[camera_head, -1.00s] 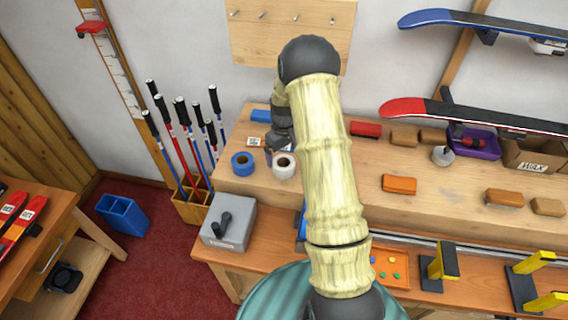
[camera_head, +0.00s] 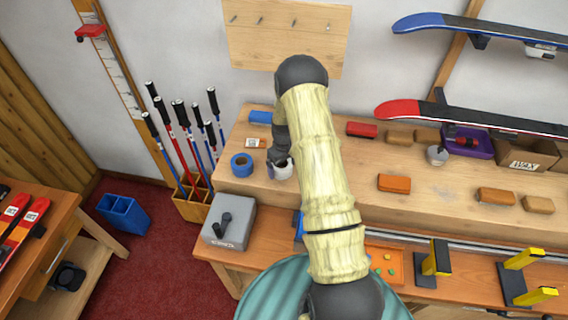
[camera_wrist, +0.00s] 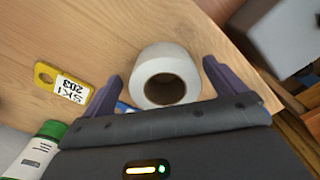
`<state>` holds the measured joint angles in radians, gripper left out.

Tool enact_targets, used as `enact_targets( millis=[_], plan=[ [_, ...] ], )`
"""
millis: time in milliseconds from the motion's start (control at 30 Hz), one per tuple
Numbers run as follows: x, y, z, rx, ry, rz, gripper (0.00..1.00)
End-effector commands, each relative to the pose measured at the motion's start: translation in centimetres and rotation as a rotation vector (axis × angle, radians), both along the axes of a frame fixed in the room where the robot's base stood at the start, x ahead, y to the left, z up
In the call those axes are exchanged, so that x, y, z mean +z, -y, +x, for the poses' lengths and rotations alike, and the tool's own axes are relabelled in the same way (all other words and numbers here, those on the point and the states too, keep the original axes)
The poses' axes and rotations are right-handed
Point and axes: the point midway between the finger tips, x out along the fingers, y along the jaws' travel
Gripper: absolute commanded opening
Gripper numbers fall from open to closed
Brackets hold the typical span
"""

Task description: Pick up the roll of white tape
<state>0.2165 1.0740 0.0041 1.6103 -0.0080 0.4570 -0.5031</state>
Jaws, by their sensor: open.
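The roll of white tape (camera_head: 284,172) lies on the upper wooden bench top, right of a roll of blue tape (camera_head: 242,164). In the wrist view the white roll (camera_wrist: 180,57) sits between the two dark fingers of my gripper (camera_wrist: 161,76), its round hole facing the camera. The fingers are spread apart, with a visible gap to the roll on each side. In the head view my gripper (camera_head: 279,158) is at the white roll and hides part of it.
A yellow SKI 203 tag (camera_wrist: 62,82) and a green-capped bottle (camera_wrist: 35,152) lie left in the wrist view. A grey box (camera_head: 229,222) stands below the bench edge.

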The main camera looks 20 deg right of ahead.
Motion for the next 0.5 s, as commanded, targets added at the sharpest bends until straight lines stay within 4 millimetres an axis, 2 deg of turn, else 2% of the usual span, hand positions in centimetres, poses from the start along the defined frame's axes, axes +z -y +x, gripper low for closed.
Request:
enact_targets(
  millis=[167,500],
  plan=[
    [-1.03,-0.17,0.01,0.003,0.001,0.0,0.96],
    [-1.08,0.43,-0.1,-0.008,0.001,0.0,0.96]
  ],
)
